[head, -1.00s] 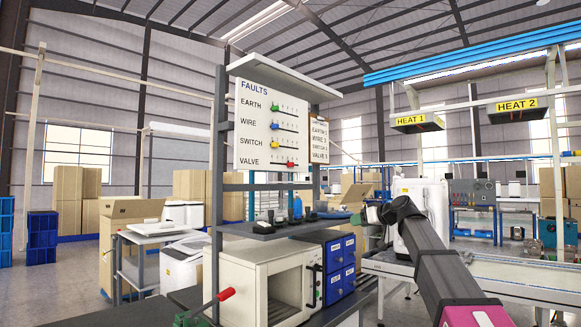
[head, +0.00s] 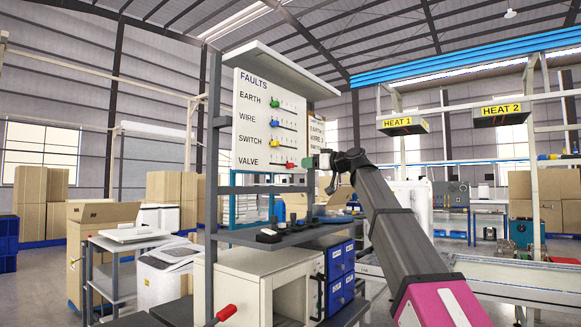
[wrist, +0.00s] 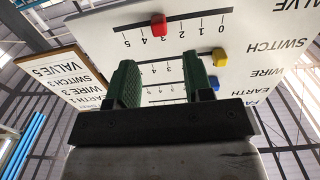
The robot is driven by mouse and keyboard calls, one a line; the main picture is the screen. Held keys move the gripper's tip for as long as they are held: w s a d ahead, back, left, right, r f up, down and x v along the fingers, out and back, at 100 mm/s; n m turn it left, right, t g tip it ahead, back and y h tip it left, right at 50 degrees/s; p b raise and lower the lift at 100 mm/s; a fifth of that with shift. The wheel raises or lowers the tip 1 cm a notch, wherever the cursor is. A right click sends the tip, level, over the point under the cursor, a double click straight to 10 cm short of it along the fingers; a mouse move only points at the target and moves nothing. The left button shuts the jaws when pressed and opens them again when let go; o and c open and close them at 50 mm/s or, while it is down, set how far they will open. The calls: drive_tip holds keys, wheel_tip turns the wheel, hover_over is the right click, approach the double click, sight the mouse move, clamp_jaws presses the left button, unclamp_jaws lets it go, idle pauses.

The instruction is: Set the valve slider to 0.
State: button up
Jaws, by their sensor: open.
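The white FAULTS board (head: 244,84) stands on a grey rack, with a row of sliders. The red valve slider (head: 290,165) is on the lowest row. In the wrist view, turned upside down, the red slider (wrist: 158,23) sits near the 3 mark, left of the 0 end of its scale. My gripper (head: 318,160) is beside the board's right edge, near the valve row. Its green fingers (wrist: 160,80) are apart and empty, and the red knob shows beyond their tips, not clearly between them.
The yellow switch slider (head: 274,145), blue wire slider (head: 274,124) and green earth slider (head: 275,102) lie above the valve row. A smaller sign (wrist: 57,80) reading VALVE 5 hangs beside the board. A shelf (head: 280,238) with small items is below.

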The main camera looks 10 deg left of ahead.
sight(293, 165)
drive_tip(key=x, duration=0.8)
drive_tip(key=shift+w+a, duration=0.15)
drive_tip(key=shift+c, duration=0.3)
